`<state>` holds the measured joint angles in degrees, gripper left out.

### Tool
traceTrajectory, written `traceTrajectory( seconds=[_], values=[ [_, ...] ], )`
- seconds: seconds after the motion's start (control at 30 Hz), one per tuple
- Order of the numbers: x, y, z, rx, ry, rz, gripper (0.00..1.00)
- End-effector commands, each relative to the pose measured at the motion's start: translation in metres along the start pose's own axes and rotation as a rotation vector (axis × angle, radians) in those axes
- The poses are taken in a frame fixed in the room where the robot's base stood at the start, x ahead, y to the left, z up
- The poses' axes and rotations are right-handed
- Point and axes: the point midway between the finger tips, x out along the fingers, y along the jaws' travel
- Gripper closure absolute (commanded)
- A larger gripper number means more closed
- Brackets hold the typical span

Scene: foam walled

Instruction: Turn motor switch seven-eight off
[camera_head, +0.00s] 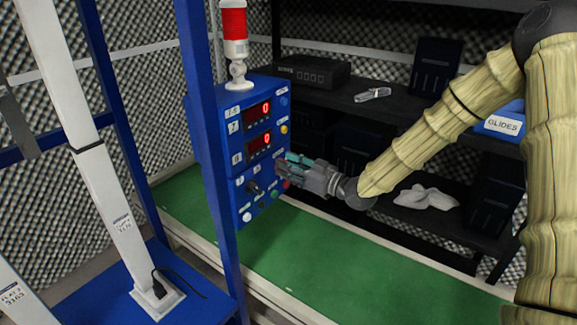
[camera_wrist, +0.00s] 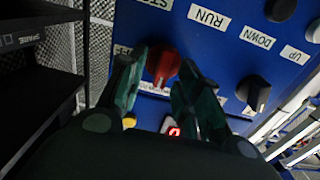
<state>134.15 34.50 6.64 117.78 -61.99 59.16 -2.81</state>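A blue control panel (camera_head: 229,150) stands upright, with displays marked 7 (camera_head: 258,111) and 8 (camera_head: 259,144). A black knob (camera_head: 254,188) is on its lower part and shows at right in the wrist view (camera_wrist: 253,92). A red rotary knob (camera_wrist: 163,66) is on the panel at the wrist view's upper middle. No label legibly reads motor seven-eight. My gripper (camera_head: 284,164) is at the panel's right side. In the wrist view my gripper (camera_wrist: 161,62) is open, its teal fingers on either side of the red knob; contact cannot be told.
A red-topped beacon (camera_head: 234,42) stands on the panel. Blue uprights (camera_head: 208,150) are at left. Dark shelving (camera_head: 330,100) stands behind the arm, with a white cloth (camera_head: 426,197) on it. A green surface (camera_head: 315,260) below is clear.

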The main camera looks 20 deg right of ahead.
Motion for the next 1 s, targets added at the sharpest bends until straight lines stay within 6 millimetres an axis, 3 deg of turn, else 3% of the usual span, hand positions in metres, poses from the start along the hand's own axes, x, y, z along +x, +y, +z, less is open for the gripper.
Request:
traceTrajectory(
  seconds=[0.3, 0.5, 1.0],
  values=[
    [0.002, 0.0, -0.0002, 0.0, 0.0, 0.0, 0.66],
    [0.0018, 0.0, -0.0002, 0.0, 0.0, 0.0, 1.0],
    [0.0016, 0.0018, -0.0022, 0.083, 0.001, 0.001, 1.0]
  ],
)
